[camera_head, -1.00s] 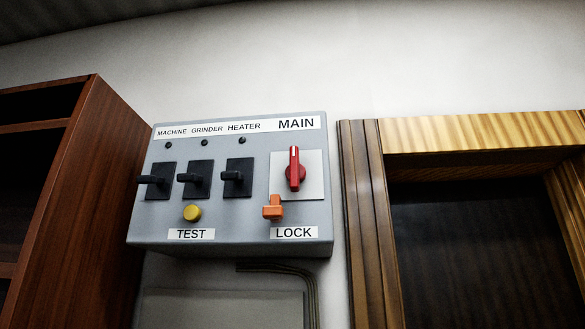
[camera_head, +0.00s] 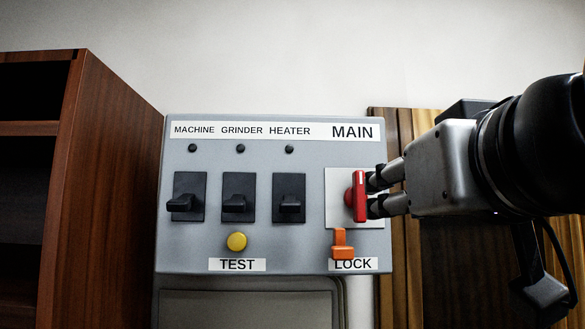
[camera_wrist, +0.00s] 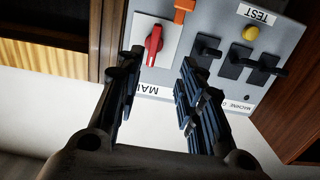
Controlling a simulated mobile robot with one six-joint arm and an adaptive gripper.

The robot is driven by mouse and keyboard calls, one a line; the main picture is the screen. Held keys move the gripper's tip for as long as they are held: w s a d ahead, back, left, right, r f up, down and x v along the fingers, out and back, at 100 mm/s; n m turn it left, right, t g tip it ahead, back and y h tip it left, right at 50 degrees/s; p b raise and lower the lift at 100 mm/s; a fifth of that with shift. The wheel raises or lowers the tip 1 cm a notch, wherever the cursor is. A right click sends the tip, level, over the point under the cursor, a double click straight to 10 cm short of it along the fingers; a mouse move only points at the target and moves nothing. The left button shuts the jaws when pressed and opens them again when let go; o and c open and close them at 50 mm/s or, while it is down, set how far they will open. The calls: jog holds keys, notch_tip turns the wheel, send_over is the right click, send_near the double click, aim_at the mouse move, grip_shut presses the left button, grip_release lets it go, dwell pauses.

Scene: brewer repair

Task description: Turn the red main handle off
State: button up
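The red main handle (camera_head: 360,196) stands upright on its white plate (camera_head: 338,185) under the MAIN label. My gripper (camera_head: 374,194) has come in from the right, with its fingertips close to the handle in the head view. In the wrist view my gripper (camera_wrist: 158,65) is open, its fingers well apart. The red handle (camera_wrist: 153,45) shows there between the fingers, closer to the left one and seemingly beyond the tips. I cannot tell whether a finger touches it. The orange lock piece (camera_head: 342,244) sits just below the handle.
The grey panel (camera_head: 215,160) also carries several black switches (camera_head: 238,198) and a yellow test button (camera_head: 236,241) to the left. A brown cabinet (camera_head: 110,170) stands left of the panel. A wooden frame (camera_head: 400,290) is close on the right.

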notch_tip(320, 180, up, 3)
jog(key=p, duration=0.4)
send_near(361, 183)
jog(key=shift+t, duration=0.3)
jog(key=w, duration=0.9)
jog(key=shift+w+f, duration=0.2)
grip_shut()
